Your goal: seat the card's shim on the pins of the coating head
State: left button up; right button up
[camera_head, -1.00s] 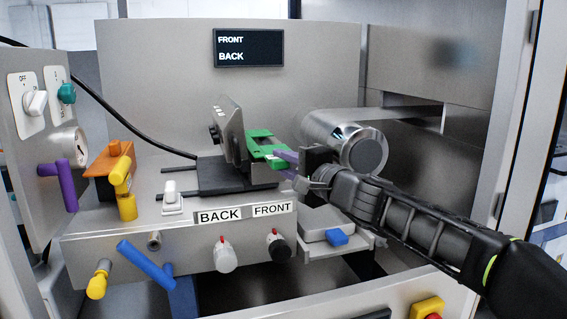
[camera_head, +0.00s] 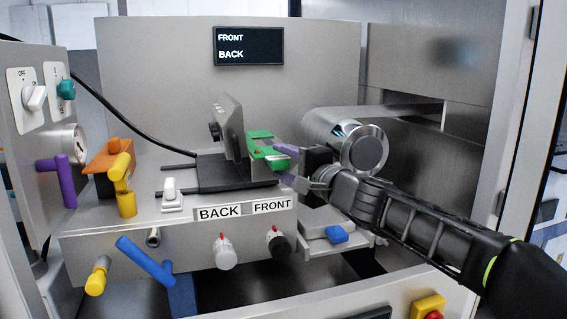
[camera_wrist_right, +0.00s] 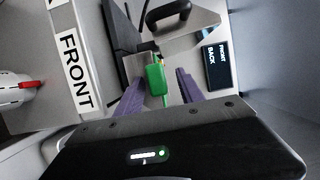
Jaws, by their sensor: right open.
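The display card (camera_head: 249,47) on the back panel reads FRONT above BACK. The coating head appears to be the grey tilted block (camera_head: 231,127) on a black base (camera_head: 222,172). A green piece (camera_head: 262,147) sits against its right side. It also shows in the right wrist view (camera_wrist_right: 156,78); I cannot tell whether it is the shim or its holder. My right gripper (camera_head: 287,165) is open, its purple fingers apart on either side of the green piece's near end. It shows in the right wrist view (camera_wrist_right: 159,90) with a gap on each side. Pins are not discernible. My left gripper is out of view.
A metal roller (camera_head: 362,148) lies just behind and right of my right gripper. Labels BACK (camera_head: 220,213) and FRONT (camera_head: 272,205) sit on the front ledge above two knobs. A grey tray with a blue piece (camera_head: 337,234) is below the gripper. Coloured handles crowd the left.

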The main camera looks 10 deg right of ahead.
jog(key=b+v, duration=0.1)
jog(key=v, duration=0.7)
jog(key=shift+b, duration=0.35)
jog(key=shift+w, duration=0.1)
dwell(0.3)
